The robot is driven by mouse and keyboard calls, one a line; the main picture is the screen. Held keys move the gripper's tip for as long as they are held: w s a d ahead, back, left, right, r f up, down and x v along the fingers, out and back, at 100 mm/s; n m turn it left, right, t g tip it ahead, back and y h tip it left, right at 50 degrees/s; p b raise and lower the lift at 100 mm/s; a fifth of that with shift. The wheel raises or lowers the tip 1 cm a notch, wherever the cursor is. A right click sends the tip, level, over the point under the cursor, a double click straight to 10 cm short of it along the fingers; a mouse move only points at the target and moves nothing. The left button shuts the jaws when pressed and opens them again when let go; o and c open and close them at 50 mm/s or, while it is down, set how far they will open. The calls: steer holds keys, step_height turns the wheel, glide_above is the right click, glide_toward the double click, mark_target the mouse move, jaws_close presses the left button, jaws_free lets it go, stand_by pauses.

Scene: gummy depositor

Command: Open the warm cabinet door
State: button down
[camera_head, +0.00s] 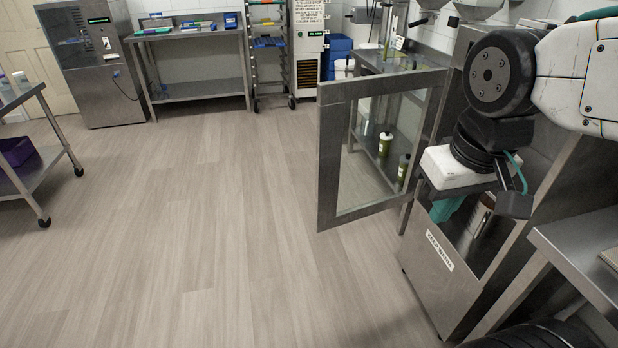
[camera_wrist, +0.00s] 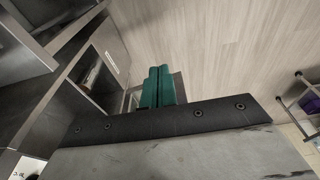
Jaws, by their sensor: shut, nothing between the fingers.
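The warm cabinet (camera_head: 440,285) is the steel unit at the right of the head view, with a white label low on its front. Its door (camera_head: 331,150), a steel frame around a clear pane, stands wide open, swung out to the left over the floor. Green bottles show through the pane. My gripper (camera_head: 447,208) has teal fingers and hangs in front of the cabinet, to the right of the door and apart from its pane. In the wrist view the two fingers (camera_wrist: 158,86) are together and empty. The cabinet's labelled front (camera_wrist: 110,52) also shows there. My arm hides part of the cabinet.
A steel table (camera_head: 585,255) stands close at the right front. A wheeled cart (camera_head: 40,165) is at the far left. A workbench (camera_head: 190,90) and a rack (camera_head: 270,50) line the back wall. The wooden floor left of the door is clear.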

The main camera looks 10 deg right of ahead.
mark_target(326, 172)
steer(key=w+d+f+n+t, duration=0.1)
steer(key=w+f+t, duration=0.45)
steer(key=w, duration=0.95)
steer(key=w+d+f+n+t, duration=0.1)
steer(key=w+f+t, duration=0.2)
steer(key=w+f, duration=0.9)
steer(key=w+a+f+t+y, duration=0.1)
steer(key=w+f+t+y, duration=0.1)
steer(key=w+f+t, duration=0.3)
steer(key=a+f+t+y, duration=0.1)
steer(key=f+t+y, duration=0.1)
steer(key=f, duration=0.4)
steer(key=x, duration=1.4)
steer(key=shift+d, duration=0.15)
steer(key=shift+w+h, duration=0.15)
steer(key=shift+h, duration=0.15)
